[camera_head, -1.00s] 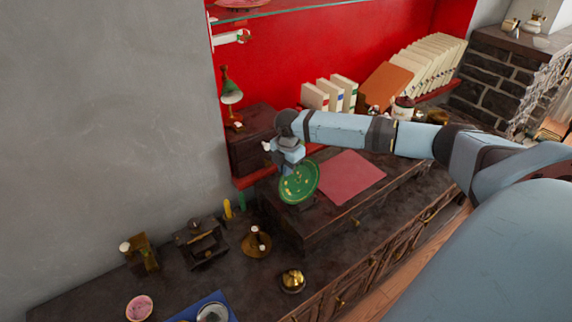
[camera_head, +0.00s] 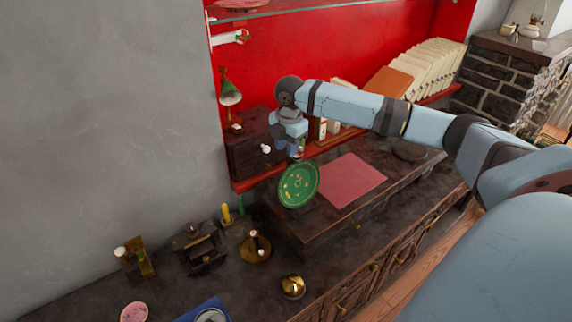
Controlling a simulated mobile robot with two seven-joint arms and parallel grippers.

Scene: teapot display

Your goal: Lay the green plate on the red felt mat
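The green plate (camera_head: 299,185) with yellowish marks stands steeply tilted at the near left end of the raised dark wooden shelf, left of the mat. The red felt mat (camera_head: 350,181) lies flat and bare on that shelf. My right gripper (camera_head: 295,154) points down just above the plate's upper edge. Its fingertips are small and dark here, so I cannot tell whether they are open or touch the plate. What supports the plate's lower edge is not clear. My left gripper is not in view.
Books (camera_head: 435,65) and an orange folder (camera_head: 388,82) stand behind my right arm. A green lamp (camera_head: 230,92) is at the back left. A brass bell (camera_head: 293,286) and a brass candlestick (camera_head: 255,247) stand on the lower dark counter in front.

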